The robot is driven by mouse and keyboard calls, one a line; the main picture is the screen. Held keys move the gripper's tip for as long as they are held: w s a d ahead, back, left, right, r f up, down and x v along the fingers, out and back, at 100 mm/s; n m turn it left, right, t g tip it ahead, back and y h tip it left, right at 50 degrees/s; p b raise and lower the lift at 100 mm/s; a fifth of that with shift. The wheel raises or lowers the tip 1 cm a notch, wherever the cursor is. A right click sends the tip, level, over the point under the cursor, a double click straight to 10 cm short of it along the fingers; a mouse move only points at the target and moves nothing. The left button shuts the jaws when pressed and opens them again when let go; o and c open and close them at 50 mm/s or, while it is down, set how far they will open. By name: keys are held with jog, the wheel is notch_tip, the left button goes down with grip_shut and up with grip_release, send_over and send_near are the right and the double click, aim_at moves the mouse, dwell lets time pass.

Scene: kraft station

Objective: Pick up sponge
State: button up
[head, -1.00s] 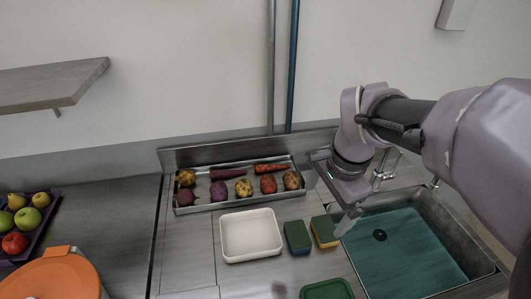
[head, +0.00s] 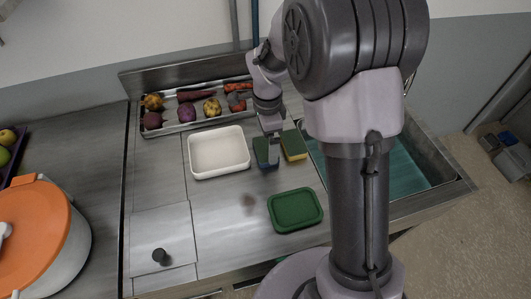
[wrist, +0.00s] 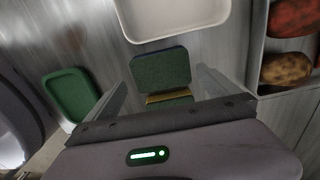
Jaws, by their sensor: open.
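Two sponges lie side by side on the steel counter. The blue sponge with a dark green top (head: 262,151) is on the left, and the yellow sponge with a green top (head: 294,146) is on the right. My gripper (head: 270,136) is over the blue sponge, pointing down, and hides part of it. In the wrist view my gripper (wrist: 161,80) is open, its fingers on either side of the blue sponge (wrist: 161,68). The yellow sponge (wrist: 168,97) shows closer to the gripper body, partly hidden by it. I cannot tell the fingertips' height above the counter.
A white tray (head: 218,171) stands just left of the blue sponge. A green tray (head: 295,228) lies in front. A metal tray (head: 180,129) of vegetables is behind. The sink (head: 405,165) is to the right. An orange-lidded pot (head: 72,250) stands at the left.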

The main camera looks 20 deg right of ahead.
aim_at(266, 147)
notch_tip(266, 147, down, 4)
jog(key=shift+w+a+f+b, duration=0.15)
jog(key=shift+f+b, duration=0.1)
jog(key=shift+b, duration=0.6)
jog(key=shift+r, duration=0.15)
jog(key=shift+c, duration=0.4)
jog(key=c, duration=1.2)
jog(key=shift+r+p, duration=0.4)
jog(key=shift+r, duration=0.05)
jog(key=r, duration=0.1)
jog(key=s+r+p, duration=0.1)
jog(key=r, duration=0.1)
jog(key=shift+a, duration=0.15)
jog(key=s+a, duration=0.1)
jog(key=s, duration=0.3)
jog(key=s+a+p, duration=0.1)
jog(key=s+a, duration=0.1)
jog(key=s, duration=0.3)
jog(key=s+a+r+p, duration=0.1)
jog(key=s, duration=0.4)
jog(key=shift+s+a, duration=0.15)
jog(key=shift+a, duration=0.15)
